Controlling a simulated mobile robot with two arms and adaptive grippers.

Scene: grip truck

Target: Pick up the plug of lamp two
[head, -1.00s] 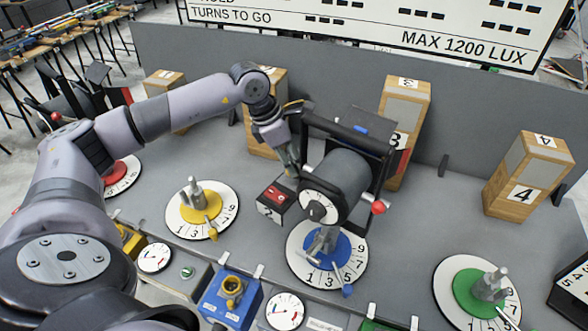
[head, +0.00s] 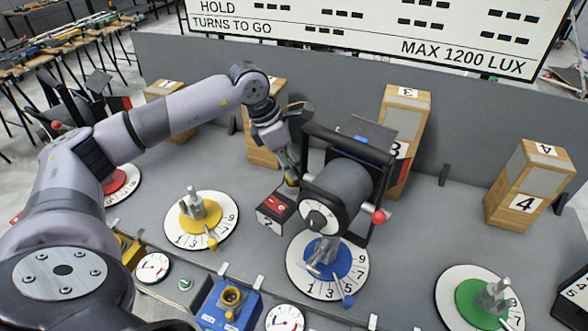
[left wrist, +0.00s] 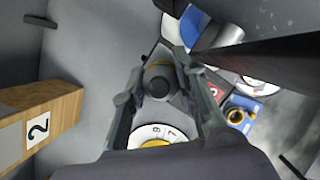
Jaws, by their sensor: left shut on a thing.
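My left gripper (head: 290,178) reaches down from above, just left of the lamp's grey drum and above a red-topped box. In the left wrist view (left wrist: 158,74) its two fingers are shut on a dark round plug (left wrist: 158,84). The plug is too small to make out in the head view. The red-topped box (head: 277,206) carries a number on its front that looks like 2. The lamp (head: 342,190), a grey drum in a black frame, stands at the blue dial (head: 324,264). My right gripper is not in view.
A yellow-centred dial (head: 202,219) lies to the left and a green-centred dial (head: 482,302) to the right. Wooden block 2 (head: 262,145) stands behind the gripper; it also shows in the left wrist view (left wrist: 38,128). The lamp's frame is close on the gripper's right.

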